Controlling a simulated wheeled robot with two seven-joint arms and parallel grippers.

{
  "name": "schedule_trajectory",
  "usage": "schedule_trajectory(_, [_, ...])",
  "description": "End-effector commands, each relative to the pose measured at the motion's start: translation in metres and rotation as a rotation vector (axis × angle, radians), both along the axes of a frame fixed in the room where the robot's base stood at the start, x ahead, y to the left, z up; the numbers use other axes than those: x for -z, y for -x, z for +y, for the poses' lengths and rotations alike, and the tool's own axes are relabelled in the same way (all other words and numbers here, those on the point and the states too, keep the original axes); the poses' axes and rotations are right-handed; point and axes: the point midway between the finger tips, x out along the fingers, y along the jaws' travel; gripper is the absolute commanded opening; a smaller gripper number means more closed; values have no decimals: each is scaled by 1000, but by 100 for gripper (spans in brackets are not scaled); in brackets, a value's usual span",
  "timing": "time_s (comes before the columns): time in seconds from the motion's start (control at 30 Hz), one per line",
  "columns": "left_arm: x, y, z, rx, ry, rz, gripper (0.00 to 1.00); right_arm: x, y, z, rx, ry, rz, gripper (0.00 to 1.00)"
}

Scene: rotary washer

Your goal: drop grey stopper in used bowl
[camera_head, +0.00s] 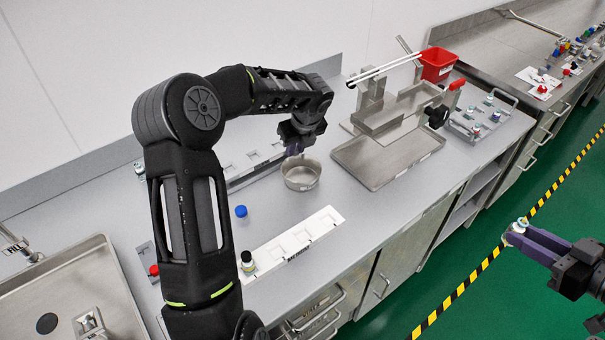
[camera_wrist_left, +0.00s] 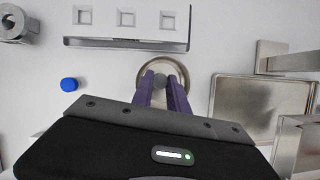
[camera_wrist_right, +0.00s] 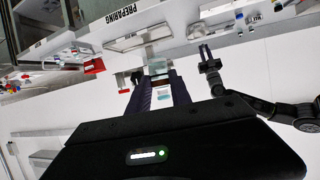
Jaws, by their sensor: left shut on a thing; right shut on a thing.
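The used bowl, a round metal dish (camera_head: 300,178), stands on the bench; it also shows in the left wrist view (camera_wrist_left: 143,73). My left gripper (camera_head: 293,151) points down above the bowl's back edge. In the left wrist view its purple fingers (camera_wrist_left: 162,88) are shut on the small grey stopper (camera_wrist_left: 160,80), seen against the bowl's inside. The stopper is hidden in the head view. My right gripper (camera_head: 522,232) is held out in front of the bench at the right, over the floor. It is shut on a small clear vial (camera_head: 519,225), which also shows in the right wrist view (camera_wrist_right: 160,77).
A blue cap (camera_head: 241,211) lies left of the bowl. A white slotted rack (camera_head: 297,243) is in front, with a vial (camera_head: 247,262) at its left end. A metal tray and washer stand (camera_head: 385,155) are to the right, with a red bin (camera_head: 437,64) behind.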

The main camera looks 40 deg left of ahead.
Motion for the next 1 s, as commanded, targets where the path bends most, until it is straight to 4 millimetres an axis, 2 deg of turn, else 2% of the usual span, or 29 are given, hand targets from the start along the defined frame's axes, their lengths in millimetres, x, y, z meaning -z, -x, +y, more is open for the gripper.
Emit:
schedule_trajectory(0.23, [28,1,0,0,1,3,0,11,0,0,0,0,0,0])
schedule_trajectory(0.4, [48,0,0,0,1,0,0,29,0,0,0,0,0,0])
schedule_trajectory(0.57, [55,0,0,1,0,0,0,34,0,0,0,0,0,0])
schedule_trajectory(0.87, [54,0,0,0,0,0,0,34,0,0,0,0,0,0])
schedule_trajectory(0.9, [54,0,0,0,0,0,23,34,0,0,0,0,0,0])
schedule_trajectory(1.0, [54,0,0,0,0,0,31,34,0,0,0,0,0,0])
